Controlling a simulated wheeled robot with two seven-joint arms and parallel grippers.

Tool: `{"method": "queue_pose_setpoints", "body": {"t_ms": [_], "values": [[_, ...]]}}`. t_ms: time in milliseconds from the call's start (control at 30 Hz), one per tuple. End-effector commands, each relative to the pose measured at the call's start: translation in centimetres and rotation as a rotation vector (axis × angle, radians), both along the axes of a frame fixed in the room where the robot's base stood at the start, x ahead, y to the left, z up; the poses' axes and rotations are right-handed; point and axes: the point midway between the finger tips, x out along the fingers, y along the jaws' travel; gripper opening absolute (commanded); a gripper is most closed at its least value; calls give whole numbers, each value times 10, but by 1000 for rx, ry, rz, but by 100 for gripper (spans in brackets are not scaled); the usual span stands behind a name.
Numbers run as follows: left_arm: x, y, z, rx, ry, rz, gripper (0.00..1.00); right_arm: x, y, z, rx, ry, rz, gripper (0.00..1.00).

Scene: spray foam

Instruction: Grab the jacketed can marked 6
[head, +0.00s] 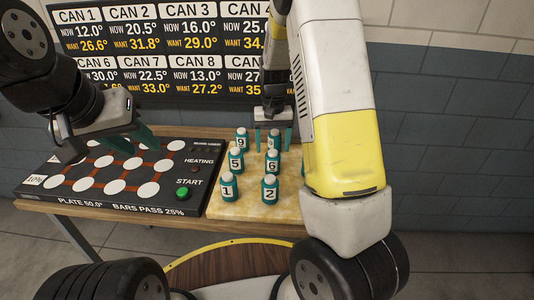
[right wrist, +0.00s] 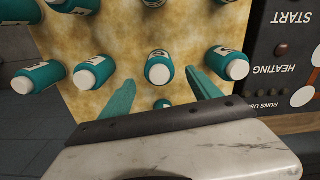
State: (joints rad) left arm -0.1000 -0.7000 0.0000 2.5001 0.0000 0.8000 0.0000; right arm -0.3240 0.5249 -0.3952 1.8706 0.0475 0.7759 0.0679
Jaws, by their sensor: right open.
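The jacketed can marked 6 (head: 272,162) is teal with a pale cap and stands upright on the yellow tray (head: 248,210), behind can 2 (head: 270,190) and right of can 5 (head: 236,160). My right gripper (head: 272,143) is open over the tray's far part, behind can 6, with its teal fingers either side of a farther can (head: 274,138). In the right wrist view, a can (right wrist: 158,68) stands ahead between the open fingers; I cannot read its number there. My left gripper (head: 110,146) has its fingers apart above the black heating plate (head: 120,196), empty.
Can 9 (head: 242,139) and can 1 (head: 228,187) stand in the left column. More cans (right wrist: 95,72) stand close beside the fingers in the right wrist view. My right arm hides the tray's right part in the head view. A board (head: 160,50) hangs behind.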

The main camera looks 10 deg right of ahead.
Motion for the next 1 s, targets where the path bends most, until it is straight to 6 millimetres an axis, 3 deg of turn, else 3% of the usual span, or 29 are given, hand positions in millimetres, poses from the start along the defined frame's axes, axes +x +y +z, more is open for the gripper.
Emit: {"method": "queue_pose_setpoints", "body": {"t_ms": [467, 767, 1000], "values": [[0, 0, 0, 0, 0, 0, 36, -4, 0, -63, 0, 4, 0, 72], [0, 0, 0, 0, 0, 0, 36, -3, 0, -69, 1, 1, 1, 72], [0, 0, 0, 0, 0, 0, 36, -3, 0, -69, 1, 1, 1, 29]]}}
